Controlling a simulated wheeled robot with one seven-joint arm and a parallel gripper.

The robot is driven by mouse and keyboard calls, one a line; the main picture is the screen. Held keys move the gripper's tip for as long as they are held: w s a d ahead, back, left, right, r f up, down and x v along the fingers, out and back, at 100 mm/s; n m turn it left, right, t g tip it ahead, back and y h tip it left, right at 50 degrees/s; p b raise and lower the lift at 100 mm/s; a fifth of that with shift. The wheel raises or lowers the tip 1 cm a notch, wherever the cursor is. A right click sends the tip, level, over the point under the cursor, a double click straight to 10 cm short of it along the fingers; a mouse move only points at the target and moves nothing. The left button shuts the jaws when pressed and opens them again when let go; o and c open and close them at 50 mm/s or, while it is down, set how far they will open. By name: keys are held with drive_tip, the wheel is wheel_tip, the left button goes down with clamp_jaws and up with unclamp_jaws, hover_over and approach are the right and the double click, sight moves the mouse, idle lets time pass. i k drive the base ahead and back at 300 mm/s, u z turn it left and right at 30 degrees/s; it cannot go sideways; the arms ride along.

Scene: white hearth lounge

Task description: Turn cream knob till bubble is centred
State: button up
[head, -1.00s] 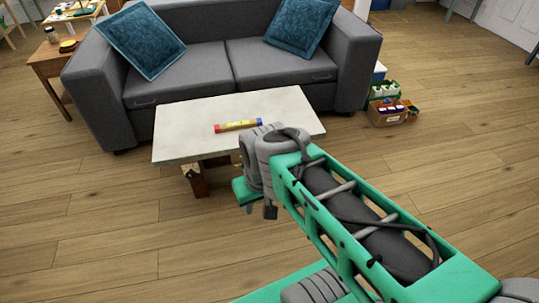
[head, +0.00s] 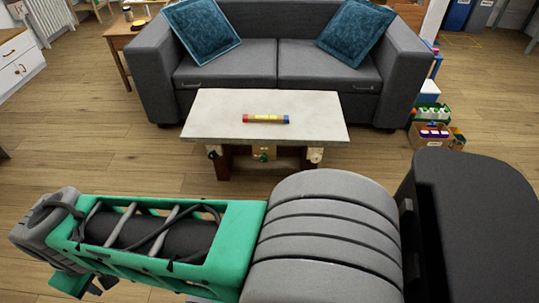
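The low table has a pale slab top (head: 220,112). On it lies a level-like tube (head: 265,119), with a red left end, a blue right end and a yellow middle. Its bubble is too small to make out. A small cream knob (head: 315,155) shows under the slab's front right edge. A dark knob (head: 213,153) is at the front left and a green one (head: 264,155) is in the middle. My arm is folded across the bottom left. My gripper (head: 95,286) is low at the left, partly hidden behind the arm, well apart from the table and knobs.
A grey sofa (head: 275,62) with two blue cushions stands close behind the table. Boxes of bottles (head: 432,136) sit on the floor to the right. A wooden side table (head: 122,38) is at the back left. The wooden floor left of the table is clear.

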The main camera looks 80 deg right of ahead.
sight(316, 158)
drive_tip(key=u, duration=0.15)
drive_tip(key=k, duration=1.05)
drive_tip(key=z, duration=1.6)
drive_tip(key=i, duration=0.5)
